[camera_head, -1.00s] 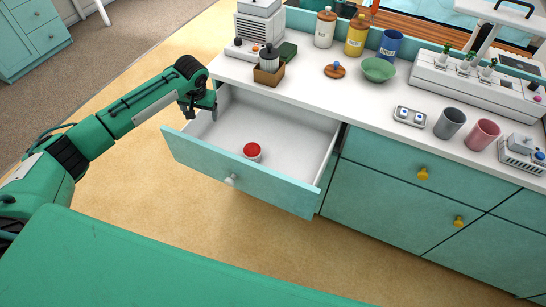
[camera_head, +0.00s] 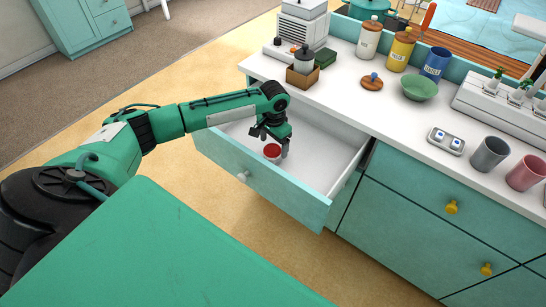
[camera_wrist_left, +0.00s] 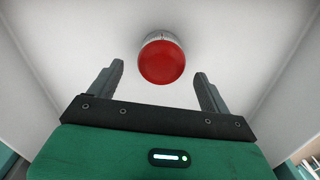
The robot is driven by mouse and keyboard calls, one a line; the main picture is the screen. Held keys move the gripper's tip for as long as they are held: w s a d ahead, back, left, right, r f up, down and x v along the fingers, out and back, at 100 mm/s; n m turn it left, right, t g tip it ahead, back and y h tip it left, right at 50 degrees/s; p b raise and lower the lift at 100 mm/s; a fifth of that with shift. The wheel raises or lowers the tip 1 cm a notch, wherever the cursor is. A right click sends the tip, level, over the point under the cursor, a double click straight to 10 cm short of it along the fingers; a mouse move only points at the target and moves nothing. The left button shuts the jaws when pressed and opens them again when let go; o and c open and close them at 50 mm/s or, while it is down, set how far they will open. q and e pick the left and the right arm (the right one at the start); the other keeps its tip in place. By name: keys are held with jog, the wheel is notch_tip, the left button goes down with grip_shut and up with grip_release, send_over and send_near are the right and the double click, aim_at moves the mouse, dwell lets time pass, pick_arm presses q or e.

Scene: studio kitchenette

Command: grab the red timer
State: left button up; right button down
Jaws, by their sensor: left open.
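The red timer (camera_head: 272,152) stands in the open drawer (camera_head: 318,165), a short round thing with a red top and a pale side. In the left wrist view the red timer (camera_wrist_left: 162,60) lies just beyond the fingertips, roughly centred between their lines. My left gripper (camera_head: 276,146) is over the drawer, close to the timer, pointing down. Its two fingers (camera_wrist_left: 160,72) are apart with nothing held between them. Whether a finger touches the timer cannot be told. My right gripper is not in view.
The drawer's teal front (camera_head: 262,182) and its side walls surround the timer. The white counter (camera_head: 400,108) overhangs the drawer's back. On it are a brown box (camera_head: 302,76), a green bowl (camera_head: 419,88) and a grey cup (camera_head: 489,154). The drawer floor to the right is bare.

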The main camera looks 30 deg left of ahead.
aim_at(273, 148)
pick_arm(q)
notch_tip(273, 148, down, 5)
jog(key=shift+s+a+f, duration=0.1)
jog(key=shift+s, duration=0.05)
jog(key=shift+c, duration=0.4)
jog(key=c, duration=1.1)
